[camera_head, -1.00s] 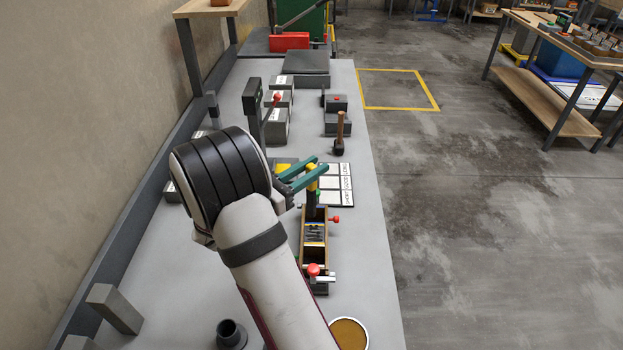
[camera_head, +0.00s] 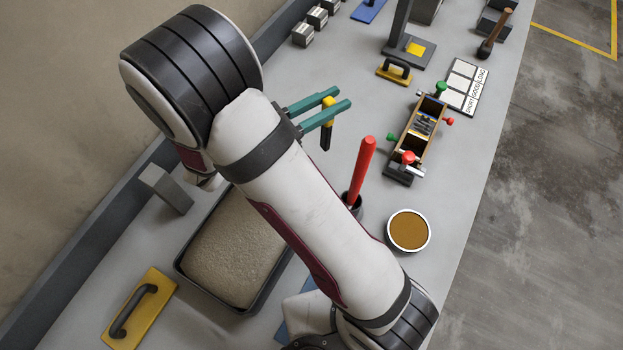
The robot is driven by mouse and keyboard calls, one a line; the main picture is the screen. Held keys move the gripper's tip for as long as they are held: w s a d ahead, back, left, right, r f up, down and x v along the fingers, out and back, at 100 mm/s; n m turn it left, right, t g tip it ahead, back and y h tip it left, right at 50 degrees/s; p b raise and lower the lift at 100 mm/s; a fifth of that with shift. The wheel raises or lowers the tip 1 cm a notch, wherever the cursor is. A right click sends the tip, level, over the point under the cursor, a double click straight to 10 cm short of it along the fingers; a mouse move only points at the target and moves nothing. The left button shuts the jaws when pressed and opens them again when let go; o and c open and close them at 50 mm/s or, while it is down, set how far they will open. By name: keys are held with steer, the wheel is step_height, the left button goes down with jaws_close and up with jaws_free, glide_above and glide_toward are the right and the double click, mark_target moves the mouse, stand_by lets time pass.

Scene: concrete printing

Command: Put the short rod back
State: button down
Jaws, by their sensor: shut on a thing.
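The rod hangs down between the fingers, clear of other things, over the bench left of the narrow wooden box. A longer red rod (camera_head: 363,165) stands, leaning slightly, in a dark round cup (camera_head: 352,206) to the right of my arm. The empty dark cup in the earlier frame is not visible now; my arm covers that area.
The wooden box (camera_head: 401,153) with red and green knobs stands right of my gripper. A tin with brown contents (camera_head: 408,230), a grey tray (camera_head: 186,278), a yellow float (camera_head: 146,303) and a grey block (camera_head: 166,190) lie nearer. Bare bench lies around the gripper.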

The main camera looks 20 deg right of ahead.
mark_target(326, 143)
steer(key=shift+n+t, duration=0.4)
steer(key=shift+t, duration=0.2)
steer(key=s+a+f, duration=0.1)
steer(key=f, duration=0.2)
steer(key=s+a+f, duration=0.1)
steer(key=f, duration=0.2)
steer(key=a+f, duration=0.2)
steer(key=f, duration=0.2)
steer(key=shift+s, duration=0.4)
steer(key=shift+f, duration=0.1)
steer(key=shift+f, duration=0.1)
steer(key=c, duration=0.7)
jaws_free()
